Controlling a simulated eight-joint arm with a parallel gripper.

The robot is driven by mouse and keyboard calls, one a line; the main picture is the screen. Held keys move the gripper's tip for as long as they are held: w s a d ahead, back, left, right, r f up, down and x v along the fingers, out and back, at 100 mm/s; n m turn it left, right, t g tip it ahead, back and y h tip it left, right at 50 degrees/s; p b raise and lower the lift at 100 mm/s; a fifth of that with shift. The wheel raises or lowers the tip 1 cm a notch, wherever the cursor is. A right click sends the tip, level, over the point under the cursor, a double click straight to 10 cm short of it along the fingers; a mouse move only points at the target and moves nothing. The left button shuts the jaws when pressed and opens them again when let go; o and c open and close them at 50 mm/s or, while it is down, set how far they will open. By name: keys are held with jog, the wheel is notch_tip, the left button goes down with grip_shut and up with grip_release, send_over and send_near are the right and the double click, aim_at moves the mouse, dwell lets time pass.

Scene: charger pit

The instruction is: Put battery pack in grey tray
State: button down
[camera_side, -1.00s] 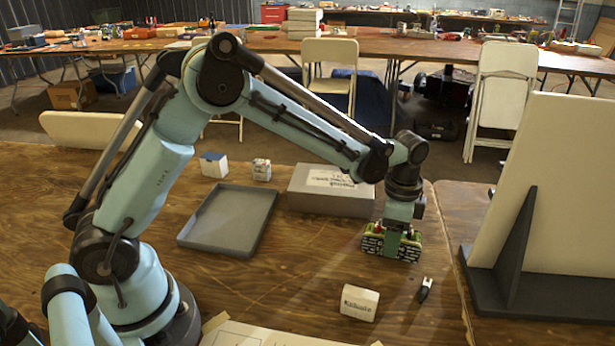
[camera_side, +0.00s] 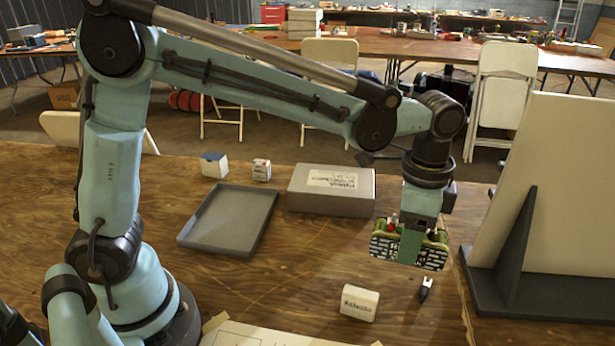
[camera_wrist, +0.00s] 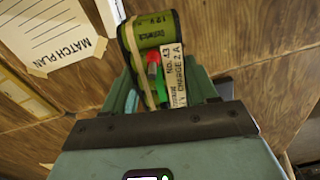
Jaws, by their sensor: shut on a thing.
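The battery pack (camera_side: 385,246) is a green pack with a black-and-white patterned face and a red part on top. My gripper (camera_side: 410,247) is shut on it, with a finger across its near face. The pack appears held a little above the table. In the wrist view the pack (camera_wrist: 150,28) shows between the fingers (camera_wrist: 160,85), with a label and red and green parts. The grey tray (camera_side: 213,242) lies flat and empty on the table, left of my gripper.
A grey box (camera_side: 330,202) stands between tray and gripper, towards the back. Two small boxes (camera_side: 214,165) (camera_side: 261,170) are behind the tray. A white block (camera_side: 359,303) and a small black item (camera_side: 425,289) lie in front. A pale panel (camera_side: 550,190) stands at right.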

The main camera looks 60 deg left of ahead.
jog(key=shift+s+a+r, duration=0.1)
jog(key=shift+s+r, duration=0.1)
jog(key=shift+r, duration=0.05)
jog(key=s+a+r+n, duration=0.1)
jog(key=s+a+n, duration=0.1)
jog(key=a+n, duration=0.35)
jog(key=s+a+r+n, duration=0.1)
jog(key=s+a+n, duration=0.15)
jog(key=a, duration=0.55)
jog(key=n, duration=1.2)
send_over(232, 218)
notch_tip(232, 218, down, 8)
jog(key=shift+f, duration=2.2)
jog(key=shift+f, duration=0.15)
jog(key=shift+c, duration=1.6)
grip_release()
